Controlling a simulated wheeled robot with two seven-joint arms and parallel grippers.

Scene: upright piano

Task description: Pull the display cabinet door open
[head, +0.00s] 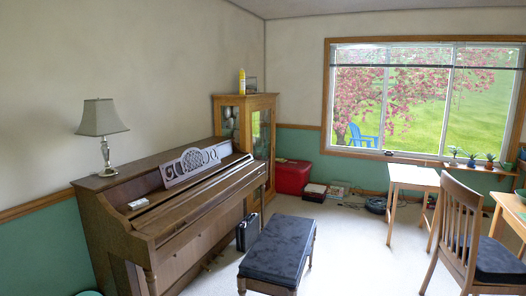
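The wooden display cabinet (243,101) stands against the left wall, beyond the far end of the piano. Its glass-paned door (262,134) faces right toward the room and is seen at a steep angle; I cannot tell whether it is fully shut. A second glass pane with items behind it shows on the cabinet's near side. The piano hides the lower near part of the cabinet. Neither of my grippers is in view.
The upright piano (180,210) fills the left side. A dark padded bench (278,250) stands in front of it, with a black case (247,232) between. A red box (292,177) sits beyond the cabinet. Floor (345,245) is clear between bench and chair (458,235).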

